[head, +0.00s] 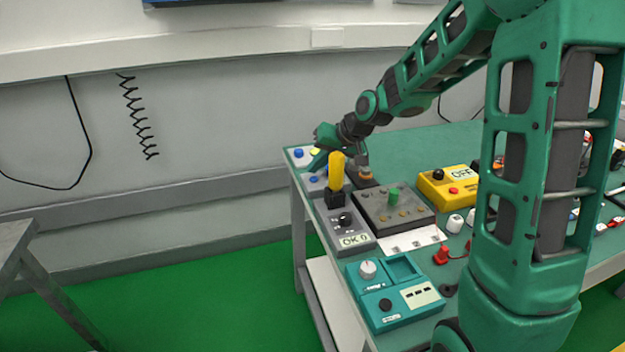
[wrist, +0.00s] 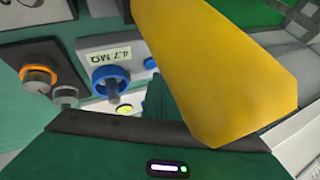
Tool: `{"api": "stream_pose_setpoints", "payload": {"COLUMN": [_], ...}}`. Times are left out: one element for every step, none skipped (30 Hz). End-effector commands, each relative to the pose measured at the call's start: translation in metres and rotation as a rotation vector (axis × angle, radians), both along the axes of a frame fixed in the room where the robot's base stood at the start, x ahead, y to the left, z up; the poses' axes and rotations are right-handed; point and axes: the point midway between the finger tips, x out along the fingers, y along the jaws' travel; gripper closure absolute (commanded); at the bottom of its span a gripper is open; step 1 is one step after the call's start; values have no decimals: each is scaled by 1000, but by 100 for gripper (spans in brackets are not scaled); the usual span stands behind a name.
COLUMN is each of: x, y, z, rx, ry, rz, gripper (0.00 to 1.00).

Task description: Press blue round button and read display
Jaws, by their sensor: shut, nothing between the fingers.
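At the far left corner of the cart, a small pale box carries a blue round button (head: 298,153) and a yellow one beside it. A second blue round part (head: 313,178) shows on a grey box just nearer. My gripper (head: 318,162) is shut and empty, low over these boxes; I cannot tell whether it touches anything. Another blue round part (wrist: 150,63) is partly hidden. A display nearer me reads OK 0 (head: 355,240).
A tall yellow handle (head: 336,172) stands close to my gripper and fills much of the wrist view (wrist: 215,70).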

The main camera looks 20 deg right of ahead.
Motion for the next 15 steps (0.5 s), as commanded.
{"api": "stream_pose_setpoints", "payload": {"x": [0,0,1,1,1,1,1,1,1,1,1,1,1,1,1], "y": [0,0,0,0,0,0,0,0,0,0,0,0,0,0,0], "z": [2,4,7,10,12,16,18,21,24,27,29,33,35,38,41], "rx": [0,-1,0,0,0,0,0,0,0,-1,-1,-1,-1,-1,0], "ry": [-1,-2,-3,-3,-3,-3,-3,-3,-4,-3,-3,-3,-3,-3,-2], "rz": [0,0,0,0,0,0,0,0,1,0,0,0,0,0,-1], "gripper": [100,100,100,100,100,100,100,100,100,100,100,100,100,100,100]}}
